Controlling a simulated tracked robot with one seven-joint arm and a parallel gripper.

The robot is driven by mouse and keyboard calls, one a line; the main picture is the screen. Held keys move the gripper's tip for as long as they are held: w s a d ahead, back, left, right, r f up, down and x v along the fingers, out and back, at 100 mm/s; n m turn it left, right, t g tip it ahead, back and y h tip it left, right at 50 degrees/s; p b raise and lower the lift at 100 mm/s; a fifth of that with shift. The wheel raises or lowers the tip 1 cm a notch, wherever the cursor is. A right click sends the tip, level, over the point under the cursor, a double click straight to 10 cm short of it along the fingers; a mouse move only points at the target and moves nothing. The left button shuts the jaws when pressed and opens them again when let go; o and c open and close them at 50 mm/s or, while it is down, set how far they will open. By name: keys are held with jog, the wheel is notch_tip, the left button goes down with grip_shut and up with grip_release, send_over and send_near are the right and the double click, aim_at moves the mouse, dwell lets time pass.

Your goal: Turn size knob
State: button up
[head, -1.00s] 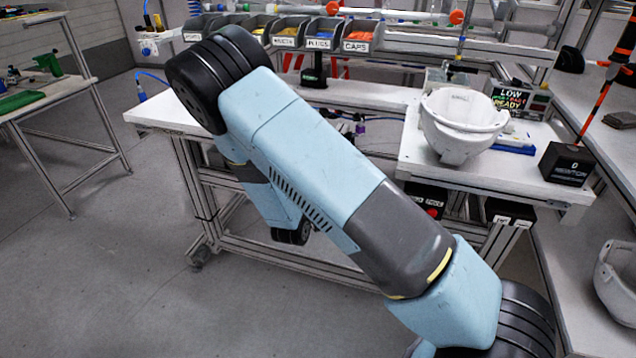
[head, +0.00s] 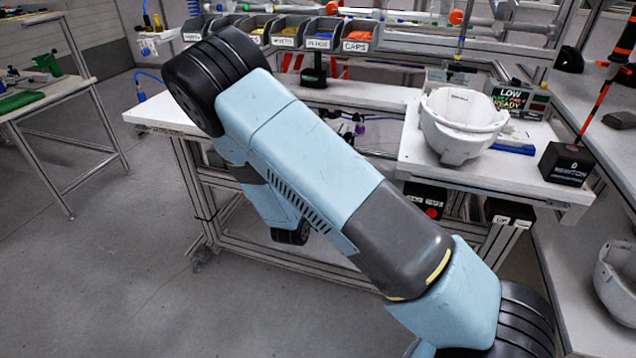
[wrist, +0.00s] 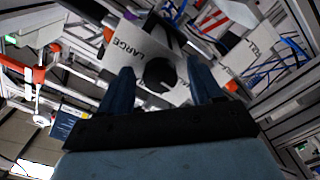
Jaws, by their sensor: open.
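The size knob (wrist: 160,73) is a round black knob on a pale panel (wrist: 128,52) marked "LARGE" in the wrist view. My gripper (wrist: 158,78) is open, with one dark blue finger on each side of the knob in the picture. I cannot tell whether the fingers touch it. In the head view my arm hides the gripper, and I cannot make out the knob there.
A white helmet shell (head: 460,120) stands on the white bench at the right, beside a black box (head: 566,163). Parts bins (head: 357,36) line the back. Another shell (head: 618,280) lies at the right edge. Floor at the left is clear.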

jog(key=v, duration=1.3)
jog(key=shift+s, duration=0.4)
jog(key=shift+w+a, duration=0.1)
